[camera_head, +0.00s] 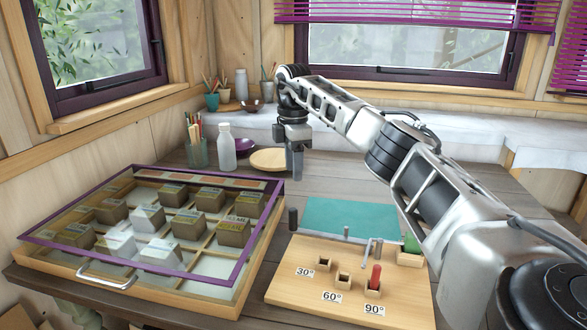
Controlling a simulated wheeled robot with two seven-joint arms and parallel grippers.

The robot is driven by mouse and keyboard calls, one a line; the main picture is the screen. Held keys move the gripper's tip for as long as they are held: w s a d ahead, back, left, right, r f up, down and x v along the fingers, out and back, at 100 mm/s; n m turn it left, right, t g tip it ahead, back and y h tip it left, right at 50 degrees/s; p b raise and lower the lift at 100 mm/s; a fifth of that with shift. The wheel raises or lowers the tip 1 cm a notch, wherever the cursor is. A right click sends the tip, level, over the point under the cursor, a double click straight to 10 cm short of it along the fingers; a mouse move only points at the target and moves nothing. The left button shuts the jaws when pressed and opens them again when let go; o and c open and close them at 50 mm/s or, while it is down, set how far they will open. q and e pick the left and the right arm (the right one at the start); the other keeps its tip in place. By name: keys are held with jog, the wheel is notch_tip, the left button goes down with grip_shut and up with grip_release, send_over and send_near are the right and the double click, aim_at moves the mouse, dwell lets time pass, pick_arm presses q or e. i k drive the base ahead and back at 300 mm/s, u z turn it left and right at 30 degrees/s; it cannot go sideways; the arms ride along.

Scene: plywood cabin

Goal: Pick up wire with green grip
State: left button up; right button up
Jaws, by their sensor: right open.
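A green grip (411,243) stands upright at the back right of the wooden board (290,283), beside my right arm. The arm passes close to it in the picture, and I cannot make out its wire. My right gripper (296,176) points down above the table, beyond the board and well to the left of the green grip. It is open, with nothing seen between its fingers. My left gripper is not in view.
The board has holes labelled 30°, 60° and 90°; a red grip (375,277) stands by the 90° label. A teal mat (350,217) lies behind. A glass-lidded case (236,287) of blocks fills the left. A white bottle (226,150) and wooden plate (268,160) stand farther back.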

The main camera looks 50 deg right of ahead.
aim_at(410, 246)
jog(key=k, duration=1)
